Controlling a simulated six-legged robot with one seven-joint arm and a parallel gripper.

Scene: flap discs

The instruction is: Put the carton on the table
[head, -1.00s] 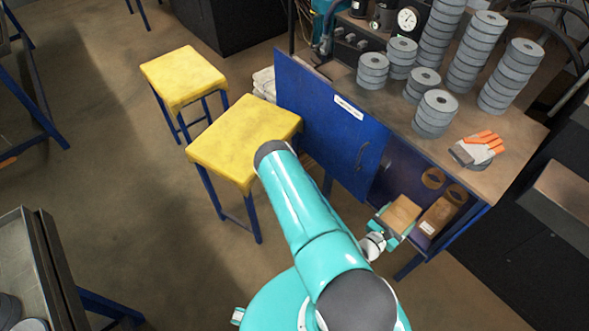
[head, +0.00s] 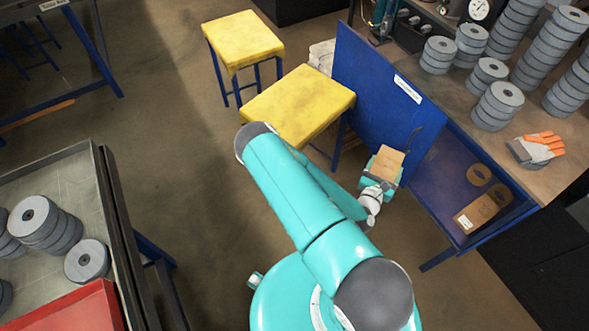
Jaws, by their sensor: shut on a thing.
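My gripper (head: 382,170) is in the head view, in front of the open blue cabinet door. It is shut on a small brown carton (head: 388,161), held in the air clear of the cabinet. The fingertips are small and partly hidden by the carton. The workbench table (head: 437,83) stands at the upper right, with stacks of grey discs on its top. Another table with a metal tray top (head: 82,170) is at the lower left, carrying grey discs and a red bin.
A second carton (head: 477,213) and brown rings lie in the open cabinet (head: 440,190). The blue door (head: 375,95) stands open beside my gripper. Two yellow stools (head: 300,103) stand left of it. Gloves (head: 537,149) lie on the workbench's front corner. Floor between stools and tray table is clear.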

